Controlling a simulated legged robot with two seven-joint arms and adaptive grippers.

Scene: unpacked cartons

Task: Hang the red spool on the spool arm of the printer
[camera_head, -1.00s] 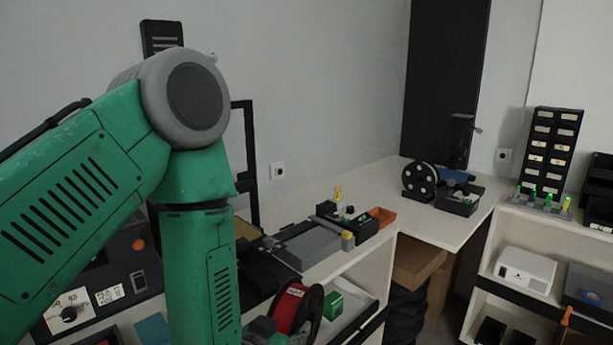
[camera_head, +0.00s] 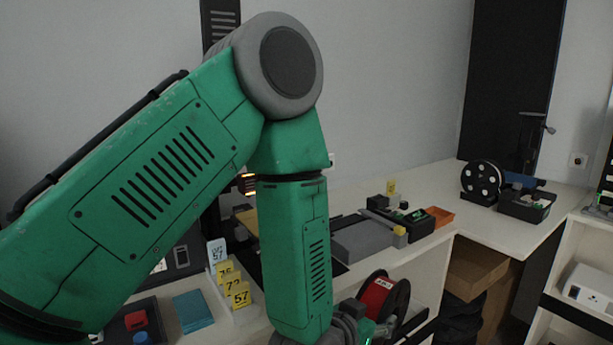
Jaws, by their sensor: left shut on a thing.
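The red spool (camera_head: 376,294) has dark flanges and a white label. It shows at the bottom centre, in front of the white bench. My left gripper (camera_head: 352,326) is at its lower left, at the picture's bottom edge, and is shut on it; the fingertips are mostly hidden. The printer stands behind my green left arm, which covers most of it. Its dark upright frame (camera_head: 219,22) shows above the arm. I cannot make out the spool arm. My right gripper is not in view.
A grey tool block (camera_head: 362,238) and an orange tray (camera_head: 438,216) lie on the bench. A black-and-white reel (camera_head: 481,181) stands farther back beside a dark bin (camera_head: 524,205).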

